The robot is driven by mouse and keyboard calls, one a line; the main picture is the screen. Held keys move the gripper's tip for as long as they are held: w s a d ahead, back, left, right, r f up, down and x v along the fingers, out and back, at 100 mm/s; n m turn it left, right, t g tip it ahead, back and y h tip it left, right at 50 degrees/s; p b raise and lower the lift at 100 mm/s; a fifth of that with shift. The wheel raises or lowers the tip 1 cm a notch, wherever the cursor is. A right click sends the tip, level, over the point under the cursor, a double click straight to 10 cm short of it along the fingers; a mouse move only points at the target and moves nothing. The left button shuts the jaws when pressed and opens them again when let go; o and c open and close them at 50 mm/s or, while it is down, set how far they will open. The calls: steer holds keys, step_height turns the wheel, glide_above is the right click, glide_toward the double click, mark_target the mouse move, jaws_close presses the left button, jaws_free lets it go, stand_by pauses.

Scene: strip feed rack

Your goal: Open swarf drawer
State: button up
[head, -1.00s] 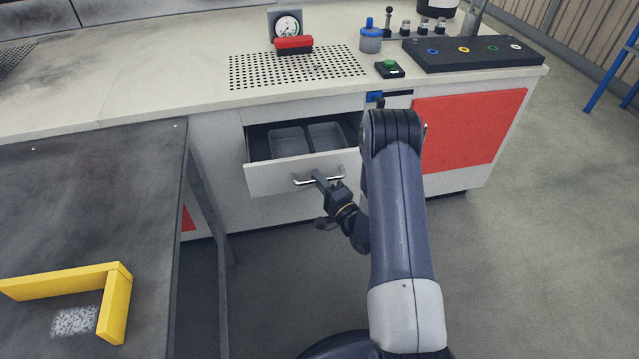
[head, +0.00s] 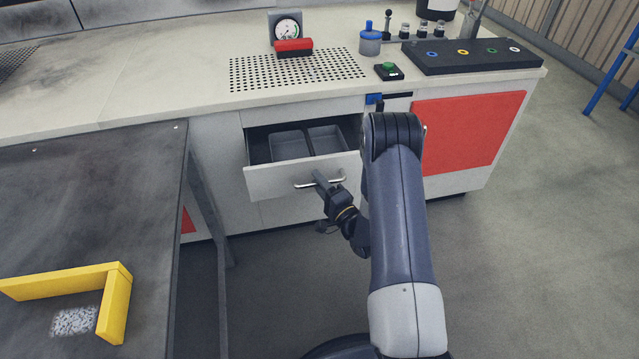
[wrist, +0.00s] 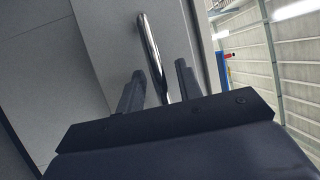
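The swarf drawer (head: 278,184) is pulled out of the bench cabinet, with two grey bins (head: 289,145) showing inside. Its bar handle (head: 335,179) is on the front panel. It also shows in the wrist view as a shiny bar (wrist: 150,45). My gripper (head: 317,176) is at the handle. In the wrist view, the two fingers of my gripper (wrist: 160,82) stand apart on either side of the bar, with a gap visible on each side. The right end of the drawer is partly hidden by my arm.
A dark table (head: 90,210) with a yellow corner stop (head: 118,300) stands at the left. The bench top (head: 160,95) holds a gauge (head: 287,27), a green button box (head: 389,71) and a black rack (head: 470,57). A red panel (head: 468,140) is right of my arm. The floor below the drawer is clear.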

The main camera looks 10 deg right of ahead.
steer(key=v, duration=1)
steer(key=shift+s+p, duration=0.35)
steer(key=shift+p, duration=0.05)
steer(key=shift+w+d+f, duration=0.1)
steer(key=shift+w, duration=0.05)
steer(key=x, duration=1)
steer(key=shift+w+b, duration=0.3)
steer(key=shift+b, duration=0.1)
steer(key=shift+w, duration=0.1)
